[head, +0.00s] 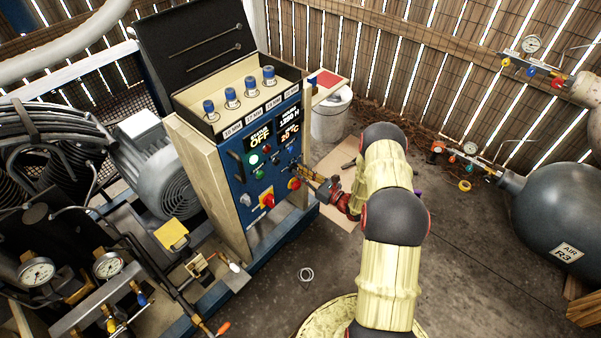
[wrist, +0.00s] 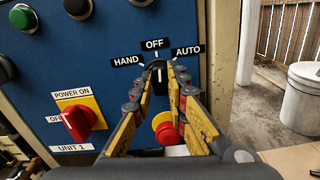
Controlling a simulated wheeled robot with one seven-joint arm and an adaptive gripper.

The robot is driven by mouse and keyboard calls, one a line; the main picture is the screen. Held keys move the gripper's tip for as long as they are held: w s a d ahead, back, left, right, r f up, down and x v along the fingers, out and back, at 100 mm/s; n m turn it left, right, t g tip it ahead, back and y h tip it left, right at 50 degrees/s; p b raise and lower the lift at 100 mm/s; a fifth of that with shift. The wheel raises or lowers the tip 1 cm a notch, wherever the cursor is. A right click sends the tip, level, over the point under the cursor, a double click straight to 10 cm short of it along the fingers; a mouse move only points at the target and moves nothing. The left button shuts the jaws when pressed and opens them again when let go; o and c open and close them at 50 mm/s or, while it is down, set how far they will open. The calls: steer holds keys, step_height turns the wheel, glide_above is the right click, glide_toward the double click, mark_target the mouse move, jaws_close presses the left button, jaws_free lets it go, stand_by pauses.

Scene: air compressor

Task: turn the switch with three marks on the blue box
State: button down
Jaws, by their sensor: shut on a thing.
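The blue box (head: 240,190) stands left of my arm in the head view, and its blue front panel (wrist: 110,42) fills much of the wrist view. On it is a black switch (wrist: 159,84) with three marks: HAND on the left, OFF on top, AUTO on the right. Its white line points up towards OFF. My gripper (wrist: 157,70) has its yellow fingers on either side of this switch, shut on it. In the head view my gripper (head: 308,177) reaches the panel from the right, and the switch is too small to make out there.
A red POWER ON switch (wrist: 76,122) on a yellow plate sits left of my fingers. A red push button (wrist: 167,132) lies just below the switch, partly behind a finger. A white bucket (head: 330,120) stands behind the box. Open floor (head: 465,260) lies to the right.

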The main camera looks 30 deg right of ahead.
steer(key=m+p, duration=0.1)
steer(key=m, duration=0.3)
steer(key=m+p, duration=0.1)
steer(key=m, duration=0.3)
steer(key=shift+d, duration=0.15)
steer(key=shift+m, duration=0.4)
steer(key=c, duration=1.8)
jaws_free()
steer(key=shift+o, duration=0.2)
steer(key=v, duration=1.2)
